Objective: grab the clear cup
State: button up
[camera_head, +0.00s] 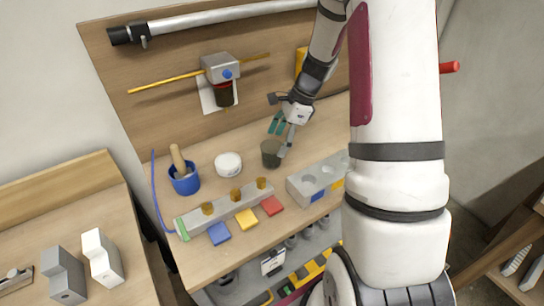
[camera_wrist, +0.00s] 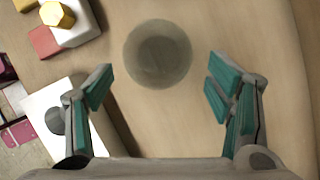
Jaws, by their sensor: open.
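The clear cup (camera_head: 271,153) looks dark and see-through and stands on the wooden bench in the head view. In the wrist view the cup (camera_wrist: 158,54) shows as a round, murky shape on the wood, ahead of the fingers and roughly centred between them. My gripper (camera_head: 281,137) is open, close to the cup's upper right in the head view. In the wrist view my gripper (camera_wrist: 163,91) has its teal pads wide apart with nothing between them. I cannot tell how high the fingers are above the cup.
A white round container (camera_head: 228,164) stands left of the cup, with a blue mortar (camera_head: 184,181) beyond it. A grey block with holes (camera_head: 305,186) lies to the lower right. A rack with amber pieces (camera_head: 222,209) and coloured squares lie in front. A backboard rises behind.

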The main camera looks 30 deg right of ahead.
aim_at(273, 151)
jog(key=p+x, duration=0.1)
jog(key=x, duration=0.3)
jog(key=shift+s+a+f, duration=0.1)
jog(key=shift+a+f, duration=0.1)
jog(key=shift+a, duration=0.1)
jog(key=shift+a+f, duration=0.15)
jog(key=shift+f, duration=0.4)
jog(key=c, duration=1.3)
jog(key=shift+r, duration=0.15)
